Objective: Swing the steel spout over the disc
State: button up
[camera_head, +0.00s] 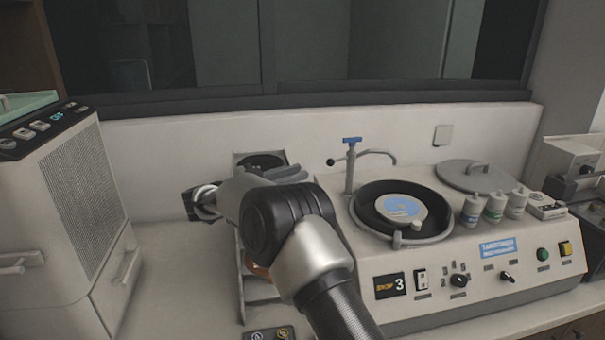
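The steel spout (380,152) stands at the back left of the polishing machine on an upright post with a blue handle (352,140) on top and a dark knob at its left. Its curved end reaches right, behind the bowl, and appears to hang near the bowl's back rim. The disc (402,208), pale with a blue patch, lies in the black round bowl (368,197). My gripper (192,203) is left of the spout, apart from it and from the disc. My arm and wrist partly hide it, so its fingers are unclear.
A grey lid (470,176) lies behind the bowl's right side, with several small bottles (495,207) in front. My arm crosses the space left of the machine, in front of another device (262,162). A vented white unit (85,190) stands far left.

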jog(key=w+d+r+t+y, duration=0.1)
jog(key=w+d, duration=0.1)
jog(key=w+d+r+t+y, duration=0.1)
jog(key=w+d+r, duration=0.1)
jog(key=w, duration=0.1)
jog(key=w+d+r+y, duration=0.1)
jog(key=w+d, duration=0.1)
jog(key=shift+w+r+t+y, duration=0.3)
jog(key=shift+w+t+y, duration=0.1)
grip_shut()
jog(key=d+r+n+t+y+b, duration=0.1)
jog(key=d+r+n+t+y, duration=0.15)
jog(key=d+r+y, duration=0.65)
jog(key=s+d+f+g+y+b, duration=0.1)
jog(key=s+d+f+g+y, duration=0.2)
jog(key=s, duration=0.4)
jog(key=s+d+f+g+y, duration=0.1)
jog(key=s+f+g+y, duration=0.3)
jog(key=s, duration=0.3)
jog(key=w+a+r+p+x, duration=0.1)
jog(key=r+p+x, duration=0.1)
jog(key=x, duration=1)
jog(key=shift+w+a+m+p, duration=0.25)
jog(key=shift+w+m+p, duration=0.15)
jog(key=shift+w+m, duration=0.05)
